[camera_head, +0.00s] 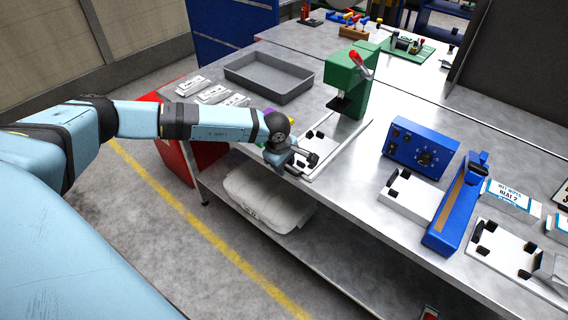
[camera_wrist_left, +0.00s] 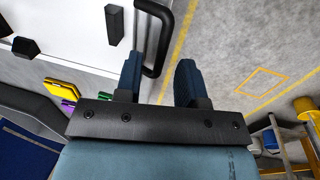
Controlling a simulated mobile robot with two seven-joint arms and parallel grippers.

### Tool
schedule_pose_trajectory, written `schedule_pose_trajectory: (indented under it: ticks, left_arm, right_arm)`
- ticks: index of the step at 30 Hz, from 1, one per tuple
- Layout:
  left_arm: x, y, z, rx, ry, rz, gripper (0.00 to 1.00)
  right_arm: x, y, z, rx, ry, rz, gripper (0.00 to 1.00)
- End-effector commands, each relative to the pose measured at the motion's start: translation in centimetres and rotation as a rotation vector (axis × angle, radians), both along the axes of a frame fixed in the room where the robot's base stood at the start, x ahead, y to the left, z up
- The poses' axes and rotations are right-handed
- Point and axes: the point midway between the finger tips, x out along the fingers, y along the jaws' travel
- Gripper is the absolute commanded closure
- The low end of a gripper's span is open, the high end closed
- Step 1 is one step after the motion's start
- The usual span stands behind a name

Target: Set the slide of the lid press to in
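The lid press (camera_head: 347,82) is a green upright frame with a red-tipped lever, standing on the steel bench. Its slide (camera_head: 328,146) is a white plate with black blocks, reaching out from under the press toward the bench's front edge. My left gripper (camera_head: 297,163) is at the front end of the slide. In the left wrist view the slide plate (camera_wrist_left: 75,35) fills the upper left, and its black bar handle (camera_wrist_left: 165,38) lies at the gap between the open fingers of my left gripper (camera_wrist_left: 160,62). I cannot tell whether they touch. My right gripper is not in view.
A grey tray (camera_head: 268,78) and several white parts (camera_head: 212,94) lie left of the press. A blue control box (camera_head: 420,148) and a blue sealer-like device (camera_head: 456,208) stand to the right. A white bin (camera_head: 268,199) sits on the lower shelf.

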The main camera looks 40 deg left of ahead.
Motion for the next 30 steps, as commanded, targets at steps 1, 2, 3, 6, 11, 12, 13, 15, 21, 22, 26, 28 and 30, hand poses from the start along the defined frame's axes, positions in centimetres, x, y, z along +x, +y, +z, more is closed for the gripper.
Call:
schedule_pose_trajectory:
  ticks: [1, 2, 3, 6, 11, 12, 13, 15, 21, 22, 26, 28, 30]
  left_arm:
    - [0.0, 0.0, -0.2, 0.0, 0.0, 0.0, 0.64]
    - [0.1, 0.0, -0.3, 0.001, 0.0, 0.0, 0.64]
    - [0.1, 0.0, -0.4, 0.001, 0.0, 0.0, 0.64]
    - [0.1, 0.0, -0.5, 0.001, 0.0, 0.0, 0.64]
    - [0.1, 0.0, -0.5, 0.0, 0.0, 0.0, 0.69]
    - [0.1, 0.0, -0.4, 0.0, 0.0, 0.0, 0.78]
    - [0.1, 0.0, -0.4, 0.0, 0.0, 0.0, 0.85]
    - [0.1, 0.0, -0.4, 0.0, 0.0, 0.0, 1.0]
    - [0.1, 0.0, -0.4, 0.0, -0.001, 0.001, 1.0]
    - [0.2, 0.0, -0.5, 0.0, -0.001, 0.001, 1.0]
    - [1.2, -0.1, -0.7, -0.002, -0.003, 0.003, 1.0]
    - [2.3, -0.3, -0.8, -0.002, -0.005, 0.002, 1.0]
    - [3.8, -0.4, -1.0, -0.003, -0.006, 0.003, 1.0]
  right_arm:
    - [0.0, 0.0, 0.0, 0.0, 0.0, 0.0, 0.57]
    - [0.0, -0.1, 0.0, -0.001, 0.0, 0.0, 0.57]
    - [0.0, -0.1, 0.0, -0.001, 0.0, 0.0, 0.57]
    - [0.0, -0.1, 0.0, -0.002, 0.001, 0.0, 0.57]
    - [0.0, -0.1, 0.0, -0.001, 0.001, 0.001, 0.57]
    - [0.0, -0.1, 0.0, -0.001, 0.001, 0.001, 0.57]
    - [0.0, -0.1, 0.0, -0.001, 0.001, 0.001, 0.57]
    - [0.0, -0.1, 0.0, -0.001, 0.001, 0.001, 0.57]
    - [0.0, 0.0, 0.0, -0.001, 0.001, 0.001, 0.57]
    - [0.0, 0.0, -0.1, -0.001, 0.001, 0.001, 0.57]
    - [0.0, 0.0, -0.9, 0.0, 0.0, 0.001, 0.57]
    - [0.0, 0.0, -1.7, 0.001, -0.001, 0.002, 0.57]
    - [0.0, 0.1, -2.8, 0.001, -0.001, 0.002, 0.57]
